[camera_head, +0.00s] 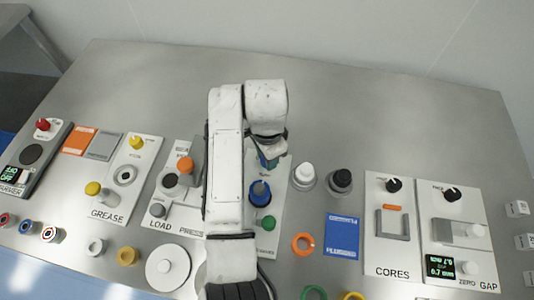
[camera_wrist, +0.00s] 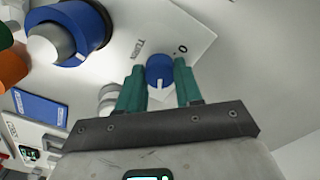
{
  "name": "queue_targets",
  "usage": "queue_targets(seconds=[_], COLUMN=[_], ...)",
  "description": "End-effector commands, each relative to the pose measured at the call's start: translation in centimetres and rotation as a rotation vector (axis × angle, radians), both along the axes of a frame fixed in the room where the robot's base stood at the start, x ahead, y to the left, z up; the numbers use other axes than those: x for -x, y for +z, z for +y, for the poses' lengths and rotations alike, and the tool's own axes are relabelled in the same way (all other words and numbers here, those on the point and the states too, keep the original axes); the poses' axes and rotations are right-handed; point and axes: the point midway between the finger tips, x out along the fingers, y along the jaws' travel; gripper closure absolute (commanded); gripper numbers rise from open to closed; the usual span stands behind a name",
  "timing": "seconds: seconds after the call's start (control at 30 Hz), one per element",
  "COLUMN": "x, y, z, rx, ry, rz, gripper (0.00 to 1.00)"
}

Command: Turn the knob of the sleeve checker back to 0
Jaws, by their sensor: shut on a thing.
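The sleeve checker is a white panel (camera_wrist: 190,35), mostly behind my arm in the head view. Its blue knob (camera_wrist: 160,70) sits between the two green fingers of my gripper (camera_wrist: 160,85) in the wrist view. The fingers are shut on its sides. The knob's white pointer mark faces down in that view, away from the printed 0, which is above and right of the knob. In the head view my gripper (camera_head: 269,160) is low over the panel's upper part, and the knob is largely hidden. A blue sleeve (camera_head: 260,193) and a green button (camera_head: 268,222) are nearer.
White (camera_head: 304,176) and black (camera_head: 340,180) round pieces stand right of my gripper. A blue card (camera_head: 341,235) and an orange ring (camera_head: 302,244) lie nearer. The CORES panel (camera_head: 392,255) is further right. The metal table (camera_head: 350,95) is clear behind the panels.

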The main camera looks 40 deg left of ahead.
Motion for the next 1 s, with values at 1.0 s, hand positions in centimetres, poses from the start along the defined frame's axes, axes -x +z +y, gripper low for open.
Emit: queue_targets(seconds=[1.0], x=[-0.1], y=[0.46], z=[-0.11], rx=[0.003], ry=[0.421], rz=[0.0], gripper=[0.95])
